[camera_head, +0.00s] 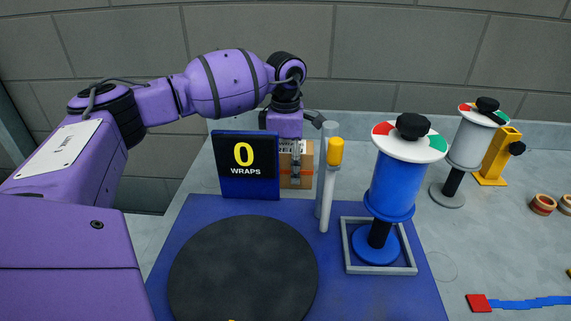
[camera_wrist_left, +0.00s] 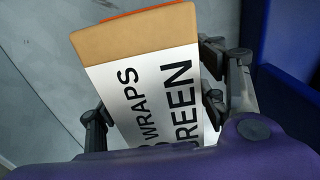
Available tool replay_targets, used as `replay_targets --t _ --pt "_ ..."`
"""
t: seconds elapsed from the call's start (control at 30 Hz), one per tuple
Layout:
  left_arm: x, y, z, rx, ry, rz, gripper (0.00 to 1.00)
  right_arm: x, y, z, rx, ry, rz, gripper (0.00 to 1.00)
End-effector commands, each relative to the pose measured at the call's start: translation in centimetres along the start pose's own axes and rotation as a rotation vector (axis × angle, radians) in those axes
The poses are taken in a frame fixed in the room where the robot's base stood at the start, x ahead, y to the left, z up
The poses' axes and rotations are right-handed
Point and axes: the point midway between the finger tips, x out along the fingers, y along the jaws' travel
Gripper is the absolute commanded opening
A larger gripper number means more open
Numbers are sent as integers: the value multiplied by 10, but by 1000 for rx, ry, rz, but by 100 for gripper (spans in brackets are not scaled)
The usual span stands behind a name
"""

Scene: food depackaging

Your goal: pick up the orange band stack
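My left gripper (camera_head: 296,165) points down behind the counter sign, at a cardboard box with a white label (camera_head: 295,150). In the left wrist view, the box's white card (camera_wrist_left: 150,95) reads "WRAPS" and "GREEN" and lies between the spread fingers (camera_wrist_left: 155,105). The fingers sit close to its edges; I cannot tell whether they touch. An orange strip (camera_wrist_left: 150,10) shows along the box's far edge. Two short orange-brown and cream rolls (camera_head: 543,204) lie at the far right, one cut by the picture edge. I cannot tell which is the orange band stack. My right gripper is not in view.
The counter sign (camera_head: 246,190) reads "0 WRAPS". A dark round turntable (camera_head: 243,270) lies on the blue mat (camera_head: 180,235). A pale post (camera_head: 328,190) with a yellow block and a blue spool (camera_head: 392,190) stand right of the box. A grey spool and yellow stand (camera_head: 495,160) are farther right.

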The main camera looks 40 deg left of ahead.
Motion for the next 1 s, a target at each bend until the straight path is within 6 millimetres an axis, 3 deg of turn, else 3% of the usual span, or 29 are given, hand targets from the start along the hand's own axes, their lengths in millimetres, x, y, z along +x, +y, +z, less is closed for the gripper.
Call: replay_targets --t 0.03,0.37,0.67,1.0 --pt "0 0 0 0 0 0 54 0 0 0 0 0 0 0" --pt "0 0 0 0 0 0 11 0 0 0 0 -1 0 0" --pt "-7 1 0 0 -2 2 11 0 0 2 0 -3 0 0" --pt "-69 1 1 -1 -3 3 11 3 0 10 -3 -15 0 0"
